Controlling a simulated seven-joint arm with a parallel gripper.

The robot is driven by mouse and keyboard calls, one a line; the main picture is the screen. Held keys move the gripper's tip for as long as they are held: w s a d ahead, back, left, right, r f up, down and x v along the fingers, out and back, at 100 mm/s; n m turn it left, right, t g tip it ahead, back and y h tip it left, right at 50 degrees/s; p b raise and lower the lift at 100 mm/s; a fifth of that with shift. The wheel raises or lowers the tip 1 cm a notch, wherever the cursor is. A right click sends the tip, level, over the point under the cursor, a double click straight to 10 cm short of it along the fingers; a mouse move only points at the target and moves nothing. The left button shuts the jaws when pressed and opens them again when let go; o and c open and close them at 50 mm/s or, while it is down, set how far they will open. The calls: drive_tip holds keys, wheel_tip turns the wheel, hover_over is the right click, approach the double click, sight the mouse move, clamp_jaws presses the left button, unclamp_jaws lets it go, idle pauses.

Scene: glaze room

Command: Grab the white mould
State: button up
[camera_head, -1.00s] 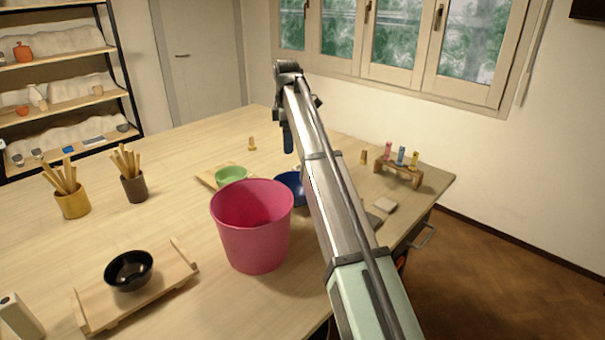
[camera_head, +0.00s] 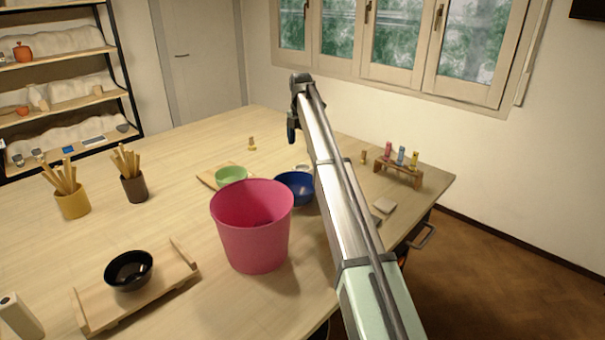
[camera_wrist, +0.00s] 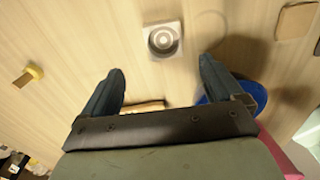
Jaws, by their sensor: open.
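The white mould (camera_wrist: 163,39) is a small squarish block with a round hollow. It sits on the table, just beyond my fingertips and centred between them in the wrist view. In the head view only a small pale part of it (camera_head: 302,168) shows behind the blue bowl, beside my arm. My gripper (camera_wrist: 162,68) is open and empty, with one dark finger to each side of the mould's line. In the head view my gripper (camera_head: 292,132) hangs above the table, and my wrist hides much of it.
The blue bowl (camera_head: 295,189) stands close by, under my right finger in the wrist view (camera_wrist: 252,95). A pink bucket (camera_head: 252,240) and a green bowl (camera_head: 231,175) are nearby. A small wooden rack (camera_head: 399,177) stands to the right.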

hover_over(303, 171)
drive_tip(key=f, duration=0.4)
drive_tip(key=shift+a+f, duration=0.25)
drive_tip(key=shift+a, duration=0.1)
drive_tip(key=shift+s+d+f, duration=0.1)
drive_tip(key=shift+d+f, duration=0.05)
drive_tip(key=shift+f, duration=1.2)
drive_tip(key=shift+s+d+f, duration=0.1)
drive_tip(key=shift+f, duration=1.2)
drive_tip(key=shift+c, duration=0.3)
drive_tip(key=c, duration=1.1)
